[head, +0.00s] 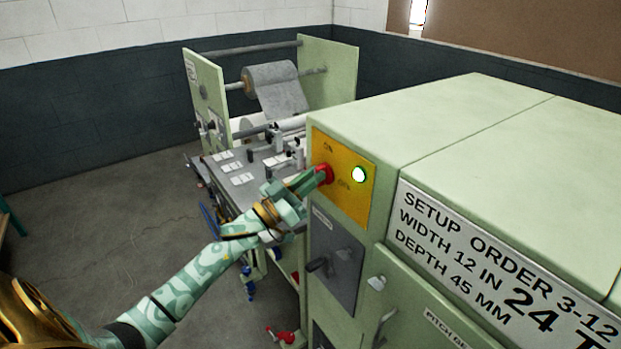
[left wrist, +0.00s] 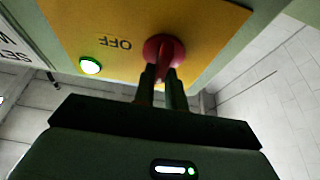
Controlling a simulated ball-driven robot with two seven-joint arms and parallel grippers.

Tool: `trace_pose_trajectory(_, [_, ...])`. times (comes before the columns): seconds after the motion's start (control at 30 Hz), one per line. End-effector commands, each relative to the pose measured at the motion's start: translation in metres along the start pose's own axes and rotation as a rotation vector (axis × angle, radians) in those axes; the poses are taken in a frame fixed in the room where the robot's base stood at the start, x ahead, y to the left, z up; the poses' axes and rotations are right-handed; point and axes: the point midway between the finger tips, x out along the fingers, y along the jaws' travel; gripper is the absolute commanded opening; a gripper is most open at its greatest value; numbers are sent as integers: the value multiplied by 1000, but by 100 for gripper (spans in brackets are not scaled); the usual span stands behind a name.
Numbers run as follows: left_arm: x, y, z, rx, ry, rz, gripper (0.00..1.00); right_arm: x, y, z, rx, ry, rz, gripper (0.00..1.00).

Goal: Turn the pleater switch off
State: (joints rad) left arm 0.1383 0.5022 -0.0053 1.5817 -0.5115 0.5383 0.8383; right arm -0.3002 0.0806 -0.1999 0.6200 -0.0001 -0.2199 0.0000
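The red pleater switch (head: 325,173) is on a yellow panel (head: 350,208) on the near green machine's end face. "ON" is printed above it and "OFF" to its lower right. A round lamp (head: 358,174) beside it glows green. My left gripper (head: 313,181) is at the switch and hides part of it. In the left wrist view its two narrow fingers (left wrist: 161,72) stand close together on either side of the red switch (left wrist: 163,47), with red showing between them; they look shut on it. The switch's exact angle is hard to tell. My right gripper is not in view.
Below the panel is a grey plate with a dark handle (head: 318,266). A "SETUP ORDER" sign (head: 480,262) is on the machine's side. Behind stands a roll frame with a grey filter roll (head: 275,85). Open floor (head: 90,215) lies to the left.

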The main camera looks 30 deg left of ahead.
Motion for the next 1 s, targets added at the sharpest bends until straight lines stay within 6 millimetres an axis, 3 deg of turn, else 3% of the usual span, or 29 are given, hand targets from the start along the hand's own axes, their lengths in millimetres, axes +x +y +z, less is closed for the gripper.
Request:
trace_pose_trajectory(0.37, [0, 0, 1, 88, -1, 37, 0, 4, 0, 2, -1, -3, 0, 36])
trace_pose_trajectory(1.0, [-1, 2, 1, 613, -1, 254, 0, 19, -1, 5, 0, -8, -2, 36])
